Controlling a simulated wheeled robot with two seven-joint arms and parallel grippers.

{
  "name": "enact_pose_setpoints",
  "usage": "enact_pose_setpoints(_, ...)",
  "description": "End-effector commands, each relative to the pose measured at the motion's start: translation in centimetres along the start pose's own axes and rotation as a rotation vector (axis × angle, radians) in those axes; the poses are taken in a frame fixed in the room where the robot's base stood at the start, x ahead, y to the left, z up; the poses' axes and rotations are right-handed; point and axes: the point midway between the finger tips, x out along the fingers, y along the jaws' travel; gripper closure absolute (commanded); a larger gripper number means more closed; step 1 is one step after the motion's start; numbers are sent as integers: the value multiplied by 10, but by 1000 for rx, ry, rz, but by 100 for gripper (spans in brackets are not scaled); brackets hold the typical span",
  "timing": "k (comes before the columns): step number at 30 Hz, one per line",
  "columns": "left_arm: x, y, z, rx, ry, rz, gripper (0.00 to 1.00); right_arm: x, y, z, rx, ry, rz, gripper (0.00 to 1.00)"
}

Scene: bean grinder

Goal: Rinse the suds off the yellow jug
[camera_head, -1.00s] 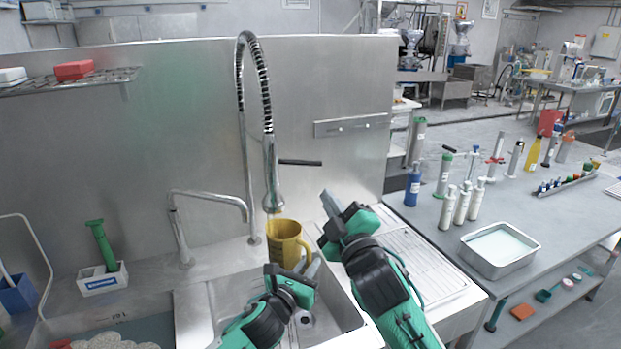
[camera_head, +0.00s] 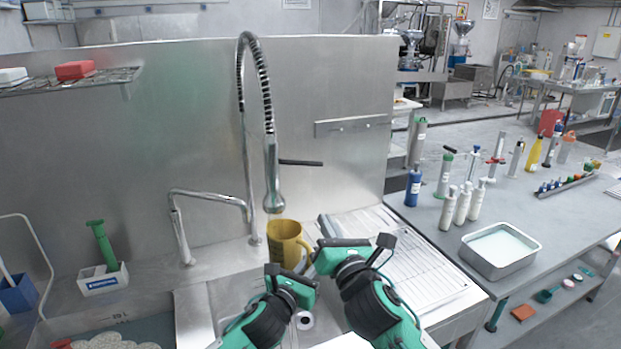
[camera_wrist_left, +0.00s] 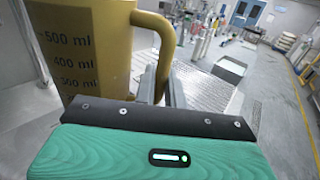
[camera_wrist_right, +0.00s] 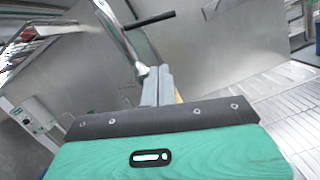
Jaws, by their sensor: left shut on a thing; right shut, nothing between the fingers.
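The yellow jug (camera_head: 284,240) is upright over the sink (camera_head: 228,290), just below the spray head (camera_head: 274,200) of the tall spring tap. My left gripper (camera_head: 308,262) is shut on the jug's handle. The left wrist view shows the handle (camera_wrist_left: 155,55) at the fingers, and dark millilitre marks on the jug's wall. I make out no suds on the visible wall; the inside is hidden. My right gripper (camera_head: 323,226) is shut and empty, right of the jug and below the tap's black lever (camera_head: 300,163). In the right wrist view its fingers (camera_wrist_right: 157,85) point toward the spray head (camera_wrist_right: 143,70).
A second, bent spout (camera_head: 208,197) stands left of the spring tap. A ribbed drainboard (camera_head: 420,265) lies to the right. Beyond it, a table holds bottles and a metal tray (camera_head: 500,250). A green-handled brush (camera_head: 101,245) stands in a white holder at left.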

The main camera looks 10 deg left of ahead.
Motion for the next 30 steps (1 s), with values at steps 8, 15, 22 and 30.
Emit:
enact_pose_setpoints(8, 0, 0, 0, 0, -1, 0, 100, 10, -1, -2, -86, 1, -4, 100)
enact_pose_setpoints(15, 0, 0, 0, 0, -1, 0, 100, 52, 0, -1, -82, 2, -4, 100)
enact_pose_setpoints(22, 0, 0, 0, 0, -1, 0, 100, 94, -1, -2, -81, 2, -5, 100)
enact_pose_setpoints(30, 0, 0, 0, 0, -1, 0, 100, 122, 1, 20, -82, 0, -3, 100)
